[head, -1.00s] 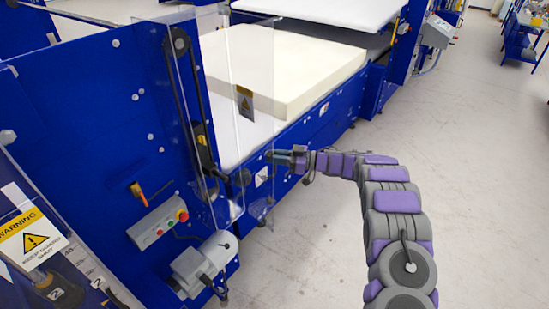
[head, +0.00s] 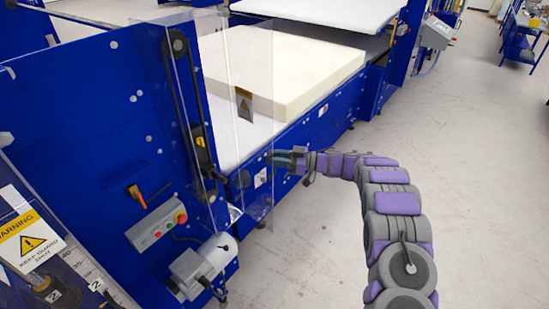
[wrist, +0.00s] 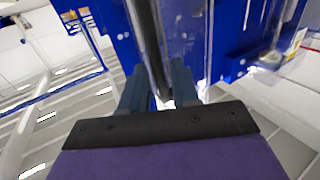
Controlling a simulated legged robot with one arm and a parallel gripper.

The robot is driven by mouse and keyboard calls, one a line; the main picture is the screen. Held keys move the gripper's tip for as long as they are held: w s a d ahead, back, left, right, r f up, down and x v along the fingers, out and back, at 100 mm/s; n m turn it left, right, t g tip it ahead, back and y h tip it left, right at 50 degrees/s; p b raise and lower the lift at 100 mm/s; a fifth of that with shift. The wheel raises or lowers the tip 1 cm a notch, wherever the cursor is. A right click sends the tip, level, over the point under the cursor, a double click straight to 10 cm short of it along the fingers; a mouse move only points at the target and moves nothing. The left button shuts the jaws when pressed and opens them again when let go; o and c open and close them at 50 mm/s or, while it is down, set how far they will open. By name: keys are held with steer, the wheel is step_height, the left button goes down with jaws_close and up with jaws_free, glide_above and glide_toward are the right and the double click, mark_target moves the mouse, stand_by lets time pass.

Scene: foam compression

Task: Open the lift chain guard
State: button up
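The lift chain guard (head: 258,165) is a clear panel with a small yellow warning label (head: 244,104), in front of the blue lift column. The lift chain (head: 189,105) runs behind the clear plastic. I cannot tell how far the guard stands open. My gripper (head: 272,158) is at the guard's lower right edge in the head view. In the wrist view my gripper's fingers (wrist: 159,85) are apart, with a dark upright bar (wrist: 147,40) between them. Slim gaps seem to show beside the bar; it may be the guard's edge or handle.
A cream foam block (head: 285,75) lies on the machine bed behind the guard. A control box with coloured buttons (head: 157,229) and a motor (head: 205,265) are on the left. A warning sign (head: 28,242) stands lower left. The floor (head: 470,150) at right is clear.

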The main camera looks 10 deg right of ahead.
steer(key=b+v, duration=0.2)
steer(key=v, duration=1.5)
